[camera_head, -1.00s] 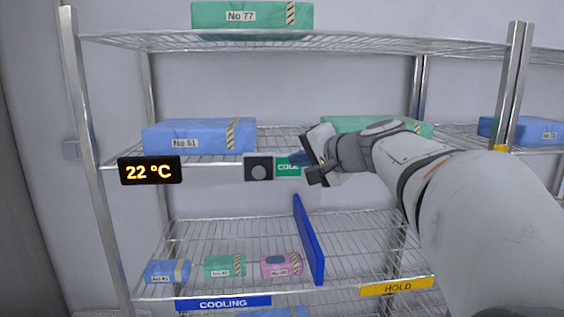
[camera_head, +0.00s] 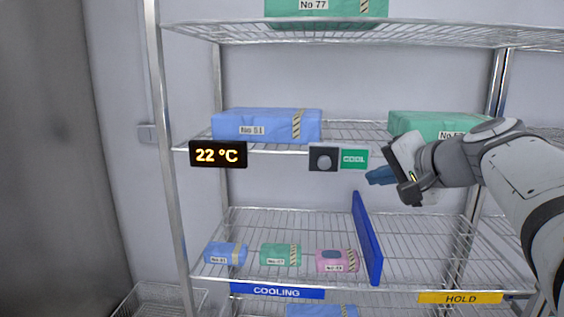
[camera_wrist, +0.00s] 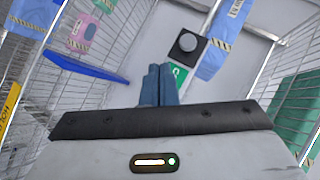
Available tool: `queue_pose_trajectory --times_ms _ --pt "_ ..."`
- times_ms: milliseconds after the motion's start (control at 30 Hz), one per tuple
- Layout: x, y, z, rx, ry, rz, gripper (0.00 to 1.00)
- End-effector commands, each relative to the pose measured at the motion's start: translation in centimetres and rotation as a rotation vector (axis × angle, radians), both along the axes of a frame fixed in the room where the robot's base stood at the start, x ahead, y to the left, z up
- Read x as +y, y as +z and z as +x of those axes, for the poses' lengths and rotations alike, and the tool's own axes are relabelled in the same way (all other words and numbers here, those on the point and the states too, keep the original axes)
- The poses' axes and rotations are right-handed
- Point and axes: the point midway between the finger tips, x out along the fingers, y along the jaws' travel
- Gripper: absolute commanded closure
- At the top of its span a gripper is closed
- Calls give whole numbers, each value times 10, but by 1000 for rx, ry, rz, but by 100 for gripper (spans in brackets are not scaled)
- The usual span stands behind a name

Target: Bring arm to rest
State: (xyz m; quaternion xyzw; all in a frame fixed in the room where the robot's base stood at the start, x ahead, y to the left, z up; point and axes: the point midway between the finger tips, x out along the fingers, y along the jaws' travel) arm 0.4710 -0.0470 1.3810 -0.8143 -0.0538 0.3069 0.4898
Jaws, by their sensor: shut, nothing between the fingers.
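My gripper (camera_head: 379,176) is in front of the rack, right of the green COOL label and below the middle shelf's front edge. Its blue fingers are together with nothing between them; they also show in the wrist view (camera_wrist: 158,86). It touches nothing that I can see. My arm comes in from the right edge of the head view.
A 22 °C display (camera_head: 218,155) hangs on the middle shelf. Blue pack No 51 (camera_head: 265,124) and a green pack (camera_head: 430,122) lie above. A blue divider (camera_head: 367,238) separates small packs on the COOLING side from the empty HOLD side (camera_head: 460,298). A wire basket (camera_head: 150,300) stands lower left.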

Motion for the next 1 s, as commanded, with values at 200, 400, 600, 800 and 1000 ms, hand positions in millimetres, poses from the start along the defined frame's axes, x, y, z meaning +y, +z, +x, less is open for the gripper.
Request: queue_pose_trajectory --times_ms 200,400,600,800,1000 --pt "49 -138 -65 296 205 -331 100" --pt "56 -229 -133 467 408 -672 100" --pt "48 -267 -166 524 521 -866 100" --pt "45 -272 -171 533 537 -898 100" --pt "45 -272 -170 532 536 -896 100"
